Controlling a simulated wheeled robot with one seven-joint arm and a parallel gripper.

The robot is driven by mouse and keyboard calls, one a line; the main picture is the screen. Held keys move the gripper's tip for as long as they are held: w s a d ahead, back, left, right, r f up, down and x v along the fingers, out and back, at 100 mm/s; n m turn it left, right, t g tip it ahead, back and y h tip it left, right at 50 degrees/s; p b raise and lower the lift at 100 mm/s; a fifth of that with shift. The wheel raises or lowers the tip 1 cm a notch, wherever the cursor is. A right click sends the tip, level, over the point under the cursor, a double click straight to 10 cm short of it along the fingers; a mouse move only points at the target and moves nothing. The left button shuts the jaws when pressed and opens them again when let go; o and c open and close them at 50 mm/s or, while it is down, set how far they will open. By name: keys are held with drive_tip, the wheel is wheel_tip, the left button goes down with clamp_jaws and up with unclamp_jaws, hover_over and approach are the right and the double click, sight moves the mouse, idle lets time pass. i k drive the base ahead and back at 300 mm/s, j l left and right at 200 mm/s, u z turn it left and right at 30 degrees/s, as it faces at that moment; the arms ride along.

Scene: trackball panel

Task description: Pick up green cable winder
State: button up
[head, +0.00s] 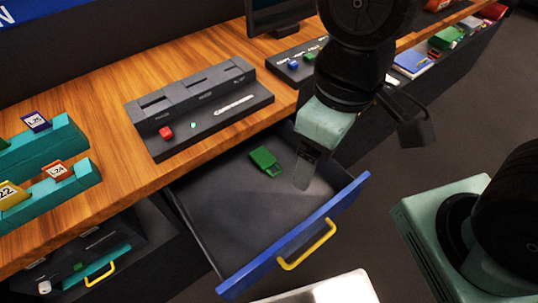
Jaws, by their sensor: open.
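The green cable winder (265,161) lies flat on the floor of an open drawer (225,205), toward its back. The drawer has a blue front with a yellow handle. My gripper (303,178) reaches down into the drawer from above, to the right of the winder. It is open and apart from the winder, with nothing seen between its fingers. The fingertips are small and hard to make out.
Teal card holders (50,195) stand at the left. A lower drawer with a yellow handle (100,274) shows at lower left. The drawer's left half is clear.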

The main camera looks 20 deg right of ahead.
sight(263, 159)
drive_tip(key=j+z, duration=0.25)
drive_tip(key=j, duration=0.2)
drive_tip(key=j+z, duration=0.2)
drive_tip(key=j, duration=0.3)
drive_tip(key=k+j+z, duration=0.25)
drive_tip(key=j, duration=0.2)
drive_tip(key=j+z, duration=0.2)
drive_tip(key=j, duration=0.25)
drive_tip(key=k+j+z, duration=0.25)
drive_tip(key=j, duration=0.15)
drive_tip(key=i, duration=0.1)
